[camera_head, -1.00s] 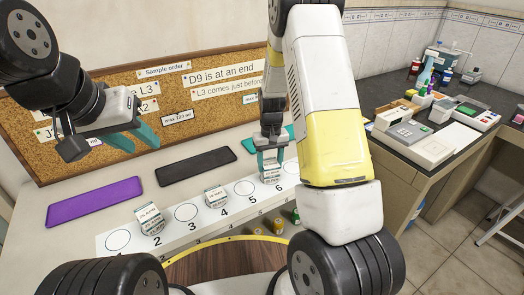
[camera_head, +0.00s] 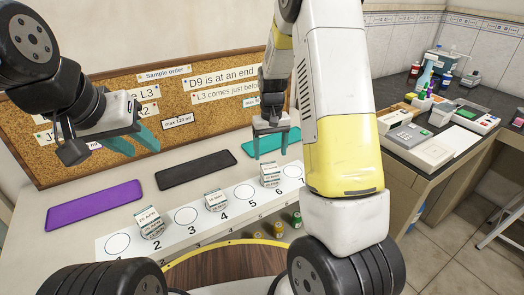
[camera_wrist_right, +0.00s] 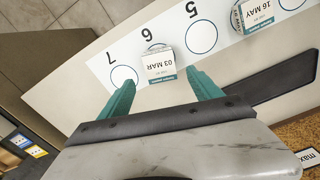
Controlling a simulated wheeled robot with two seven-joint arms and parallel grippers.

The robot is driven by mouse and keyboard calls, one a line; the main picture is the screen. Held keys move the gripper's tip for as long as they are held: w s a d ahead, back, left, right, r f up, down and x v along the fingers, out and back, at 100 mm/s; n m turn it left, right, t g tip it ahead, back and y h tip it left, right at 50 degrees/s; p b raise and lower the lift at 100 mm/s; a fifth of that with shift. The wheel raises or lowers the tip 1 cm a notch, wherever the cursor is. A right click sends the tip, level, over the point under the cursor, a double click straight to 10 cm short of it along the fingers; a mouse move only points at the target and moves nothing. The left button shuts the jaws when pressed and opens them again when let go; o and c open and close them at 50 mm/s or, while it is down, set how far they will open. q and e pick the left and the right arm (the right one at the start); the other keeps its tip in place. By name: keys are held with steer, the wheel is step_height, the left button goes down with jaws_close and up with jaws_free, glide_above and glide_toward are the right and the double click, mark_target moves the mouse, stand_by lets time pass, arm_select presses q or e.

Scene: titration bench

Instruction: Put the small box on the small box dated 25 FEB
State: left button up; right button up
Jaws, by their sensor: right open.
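A small white box (camera_head: 150,222) stands by spot 2 of the numbered strip; its tiny label seems to start with 25, and I cannot read the month surely. A second small box (camera_head: 215,199) by spot 4 reads 16 MAY in the right wrist view (camera_wrist_right: 257,13). A third small box (camera_head: 270,174) by spot 6 reads 03 MAR in the right wrist view (camera_wrist_right: 160,65). My right gripper (camera_head: 270,152) is open and empty, above and behind the third box, apart from it. My left gripper (camera_head: 132,146) is open and empty over the back left of the bench.
The white strip (camera_head: 120,243) has numbered circles; spots 3, 5 and 7 look bare. Purple (camera_head: 95,203), black (camera_head: 195,169) and teal (camera_head: 280,141) mats lie behind it. A cork board (camera_head: 60,155) stands at the back. Small coloured bottles (camera_head: 279,229) stand in front of the strip.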

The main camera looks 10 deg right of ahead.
mark_target(270, 167)
steer(key=s+a+r+t+y, duration=0.1)
steer(key=s+r+t, duration=0.1)
steer(key=s+r, duration=0.6)
steer(key=s+r+t+y, duration=0.1)
steer(key=s+r, duration=0.3)
steer(key=r, duration=0.7)
steer(key=s+a+r+t, duration=0.1)
steer(key=s+r+t, duration=0.2)
steer(key=s, duration=0.9)
steer(key=shift+s+r, duration=0.15)
steer(key=shift+r, duration=0.4)
